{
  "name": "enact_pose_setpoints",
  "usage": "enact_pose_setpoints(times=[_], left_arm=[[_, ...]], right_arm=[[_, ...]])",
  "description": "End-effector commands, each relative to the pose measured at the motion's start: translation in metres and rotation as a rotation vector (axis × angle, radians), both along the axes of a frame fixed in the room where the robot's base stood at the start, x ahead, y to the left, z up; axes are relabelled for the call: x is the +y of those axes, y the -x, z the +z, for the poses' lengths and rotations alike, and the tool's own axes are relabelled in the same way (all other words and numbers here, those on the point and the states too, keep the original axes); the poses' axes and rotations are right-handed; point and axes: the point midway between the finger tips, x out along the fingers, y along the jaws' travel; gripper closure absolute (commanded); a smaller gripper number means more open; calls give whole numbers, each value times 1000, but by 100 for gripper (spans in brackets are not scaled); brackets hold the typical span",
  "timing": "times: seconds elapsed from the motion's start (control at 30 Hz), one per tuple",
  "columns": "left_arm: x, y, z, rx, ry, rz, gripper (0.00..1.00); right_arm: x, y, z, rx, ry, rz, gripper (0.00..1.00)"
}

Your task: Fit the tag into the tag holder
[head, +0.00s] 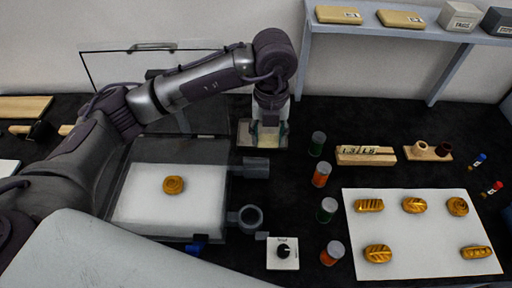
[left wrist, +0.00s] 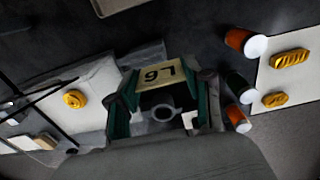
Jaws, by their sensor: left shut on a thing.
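My left gripper (head: 268,137) is shut on a pale wooden tag (left wrist: 155,76) with dark characters that look like L6 turned over. In the left wrist view the tag spans between the green-padded fingers (left wrist: 160,100). My right gripper is not in view.
A clear case (head: 125,205) with a gold piece (head: 173,185) stands left, its lid raised. Jars (head: 321,174) stand right of the gripper. A wooden block with marked tags (head: 365,155) and a white sheet (head: 420,235) with several gold pieces lie farther right. A shelf (head: 410,32) is behind.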

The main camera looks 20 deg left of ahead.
Motion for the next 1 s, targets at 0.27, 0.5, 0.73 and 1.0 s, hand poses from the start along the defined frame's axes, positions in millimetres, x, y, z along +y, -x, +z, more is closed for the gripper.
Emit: enact_pose_setpoints(times=[0.27,0.5,0.73,1.0], left_arm=[[25,19,-19,1,0,-1,62],[25,20,-50,4,0,0,62],[25,19,-59,0,1,-3,62],[25,19,-62,0,1,-2,43]], right_arm=[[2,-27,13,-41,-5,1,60],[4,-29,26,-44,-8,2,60],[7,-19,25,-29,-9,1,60],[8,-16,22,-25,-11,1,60]])
